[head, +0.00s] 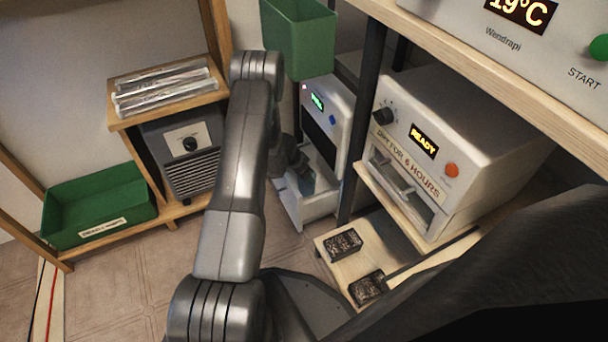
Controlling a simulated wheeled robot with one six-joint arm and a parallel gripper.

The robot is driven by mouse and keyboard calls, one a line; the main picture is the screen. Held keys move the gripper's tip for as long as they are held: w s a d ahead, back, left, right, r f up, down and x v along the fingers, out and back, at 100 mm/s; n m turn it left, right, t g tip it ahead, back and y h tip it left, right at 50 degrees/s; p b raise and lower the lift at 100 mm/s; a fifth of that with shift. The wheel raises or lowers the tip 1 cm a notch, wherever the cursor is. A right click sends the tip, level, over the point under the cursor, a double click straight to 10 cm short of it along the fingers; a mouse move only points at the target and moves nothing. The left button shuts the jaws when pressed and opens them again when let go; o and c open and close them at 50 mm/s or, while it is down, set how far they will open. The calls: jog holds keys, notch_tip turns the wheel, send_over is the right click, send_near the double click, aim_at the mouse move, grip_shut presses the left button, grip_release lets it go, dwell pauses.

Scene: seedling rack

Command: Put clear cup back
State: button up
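My arm reaches away from me, and my gripper (301,178) is low, at the open white drawer (310,206) under the small white machine (326,124) with a green display. A small bluish, see-through shape shows at the fingertips; it is too small and too covered to tell whether it is the clear cup or whether the fingers are shut on it. No other clear cup can be made out. Clear, tray-like plastic pieces (165,87) lie stacked on the wooden shelf at upper left.
A labelled green bin (98,207) stands at left beside a grey heater-like box (190,150). A green container (300,40) hangs above the gripper. A white "READY" machine (455,135) and two dark soil blocks (343,243) are at right.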

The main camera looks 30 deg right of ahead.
jog(key=shift+f, duration=0.1)
jog(key=o, duration=1.3)
jog(key=p+v, duration=0.2)
jog(key=v, duration=1)
